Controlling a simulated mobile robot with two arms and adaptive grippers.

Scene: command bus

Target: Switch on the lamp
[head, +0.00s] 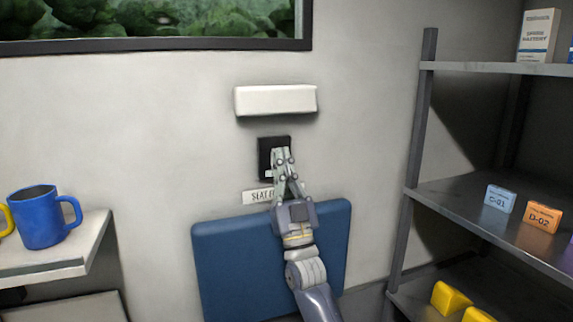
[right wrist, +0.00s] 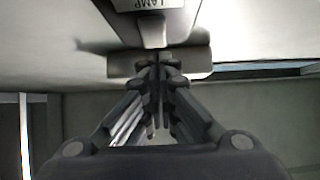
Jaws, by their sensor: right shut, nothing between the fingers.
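The lamp (head: 275,100) is a white box on the wall above a dark switch plate (head: 265,150). It looks plain white, with no clear glow. A label starting "SEAT L" (head: 257,197) is just below the plate, partly hidden by my right gripper (head: 279,152). The right gripper is shut and empty, its fingertips in front of the plate and hiding part of it. In the right wrist view, the shut fingertips (right wrist: 158,64) are close to a pale lever (right wrist: 152,33) near an upside-down "LAMP" label (right wrist: 151,4). I cannot tell whether they touch. My left gripper is not in view.
A blue padded panel (head: 222,255) is on the wall behind my right arm. A blue mug (head: 38,218) stands on a shelf at the left. A metal rack (head: 450,195) with boxes is at the right. A window (head: 150,20) is above.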

